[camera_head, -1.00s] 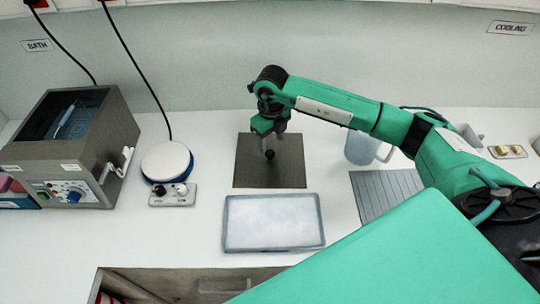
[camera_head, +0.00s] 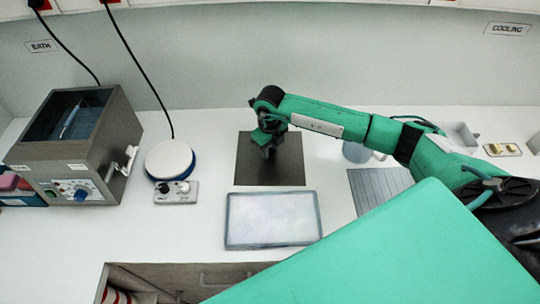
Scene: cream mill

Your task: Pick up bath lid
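The bath lid (camera_head: 285,170), a dark grey flat square plate, lies on the white worktop at the middle of the picture. My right gripper (camera_head: 268,152) points down over the middle of the lid and hides its black knob. I cannot tell whether the fingers are open or shut, or whether they touch the knob. The bath (camera_head: 110,150), a grey box with an open top and a control panel, stands at the left. My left gripper is not in view.
A white round plate on a blue base (camera_head: 169,160) with a control box (camera_head: 175,193) stands between bath and lid. A pale tray (camera_head: 272,219) lies in front of the lid. A mug (camera_head: 355,152) and ribbed mat (camera_head: 375,188) lie to the right.

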